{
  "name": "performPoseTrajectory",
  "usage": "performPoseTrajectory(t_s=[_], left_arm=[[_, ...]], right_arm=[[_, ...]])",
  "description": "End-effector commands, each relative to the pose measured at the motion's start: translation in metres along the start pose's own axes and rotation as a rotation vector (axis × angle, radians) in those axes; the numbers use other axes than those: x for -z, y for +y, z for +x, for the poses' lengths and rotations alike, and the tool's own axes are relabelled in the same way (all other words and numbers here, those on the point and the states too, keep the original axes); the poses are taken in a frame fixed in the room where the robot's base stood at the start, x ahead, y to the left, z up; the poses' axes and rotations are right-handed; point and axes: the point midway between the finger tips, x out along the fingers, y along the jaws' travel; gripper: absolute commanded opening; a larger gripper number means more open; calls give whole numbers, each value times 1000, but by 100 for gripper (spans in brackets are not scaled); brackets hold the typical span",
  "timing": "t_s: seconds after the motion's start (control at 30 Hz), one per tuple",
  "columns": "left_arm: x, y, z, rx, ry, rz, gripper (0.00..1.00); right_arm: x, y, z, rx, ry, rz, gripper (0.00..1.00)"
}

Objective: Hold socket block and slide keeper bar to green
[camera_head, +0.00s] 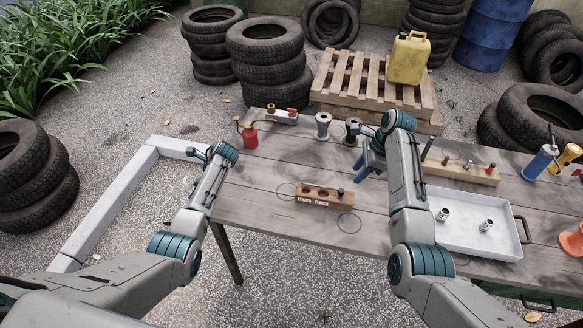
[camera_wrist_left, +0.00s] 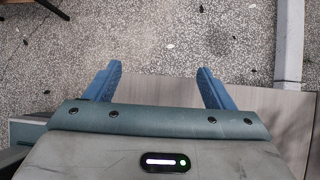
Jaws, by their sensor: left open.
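A small pale block (camera_head: 283,116) with a brass fitting and a red part lies at the back left of the table; it may be the socket block, and I cannot make out a keeper bar or green mark on it. My left gripper (camera_wrist_left: 158,88) is open and empty in the left wrist view, over the floor and the table's edge. In the head view its arm ends left of the table, apart from the block. My right gripper (camera_head: 366,166) hangs over the middle of the table, apart from the pale block; its jaw gap is unclear.
A wooden block with holes (camera_head: 317,195) lies near the front edge. A red oil can (camera_head: 249,135) and metal spools (camera_head: 322,126) stand at the back. A wooden rack (camera_head: 461,170) and white tray (camera_head: 465,238) are on the right. The front left tabletop is mostly clear.

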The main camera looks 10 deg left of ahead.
Motion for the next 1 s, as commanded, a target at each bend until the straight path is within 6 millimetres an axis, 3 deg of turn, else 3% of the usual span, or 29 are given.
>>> performPoseTrajectory(t_s=[0.1, 0.3, 0.5, 0.6, 0.8, 1.0], left_arm=[[52, -23, -52, 36, 131, -28, 76], [127, -46, -141, 73, 342, -52, 76], [181, -56, -223, 93, 511, -49, 76], [197, -57, -250, 96, 565, -43, 76], [212, -57, -273, 97, 612, -38, 76], [225, -59, -256, 94, 614, -36, 76]], right_arm=[[0, 0, 0, 0, 0, 0, 36], [0, 0, 0, 0, 0, 0, 36], [0, 0, 0, 0, 0, 0, 36], [0, 0, 0, 0, 0, 0, 36], [0, 0, 0, 0, 0, 0, 36], [0, 0, 0, 0, 0, 0, 36]])
